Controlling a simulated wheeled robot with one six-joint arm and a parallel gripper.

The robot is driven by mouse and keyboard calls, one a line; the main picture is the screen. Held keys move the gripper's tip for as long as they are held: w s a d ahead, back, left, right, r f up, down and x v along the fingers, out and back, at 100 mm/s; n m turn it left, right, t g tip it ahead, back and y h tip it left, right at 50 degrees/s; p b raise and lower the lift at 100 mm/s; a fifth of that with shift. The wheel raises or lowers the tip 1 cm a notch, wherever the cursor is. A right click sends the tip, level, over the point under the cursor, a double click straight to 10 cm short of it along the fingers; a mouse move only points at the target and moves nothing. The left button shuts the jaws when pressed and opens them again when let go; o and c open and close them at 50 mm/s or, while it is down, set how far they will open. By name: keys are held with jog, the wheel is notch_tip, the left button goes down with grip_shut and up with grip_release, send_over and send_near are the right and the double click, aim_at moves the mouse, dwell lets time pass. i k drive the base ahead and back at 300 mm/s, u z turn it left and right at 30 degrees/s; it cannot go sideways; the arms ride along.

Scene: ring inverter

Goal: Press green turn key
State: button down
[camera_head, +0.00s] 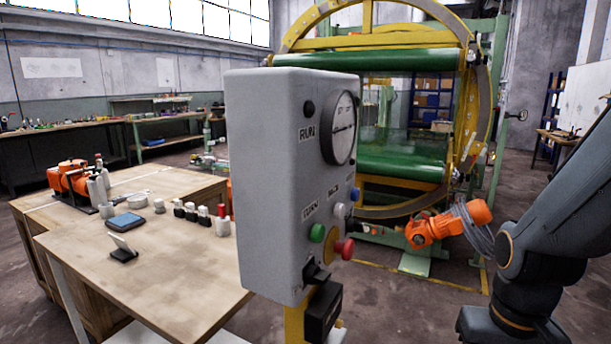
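The green turn key (317,233) is a small round green button on the narrow front face of a grey control box (270,180). It sits below a label that seems to read TURN. A red mushroom button (345,249) sticks out just right of and below it. A white button (340,210) and a blue button (355,194) are above it to the right. My dark arm (560,210) comes in from the right and bends down out of the bottom edge. It is well apart from the box. My gripper is not in view.
A gauge (343,128) is high on the box. A black part (323,308) and yellow post are below it. A wooden table (175,265) with small items stands left. The ring inverter (480,110) with green rollers stands behind. An orange motor (447,225) is near my arm.

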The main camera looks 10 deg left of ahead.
aim_at(318, 232)
jog(key=k, duration=1.35)
jog(key=z, duration=0.25)
jog(key=i, duration=0.7)
jog(key=z, duration=0.1)
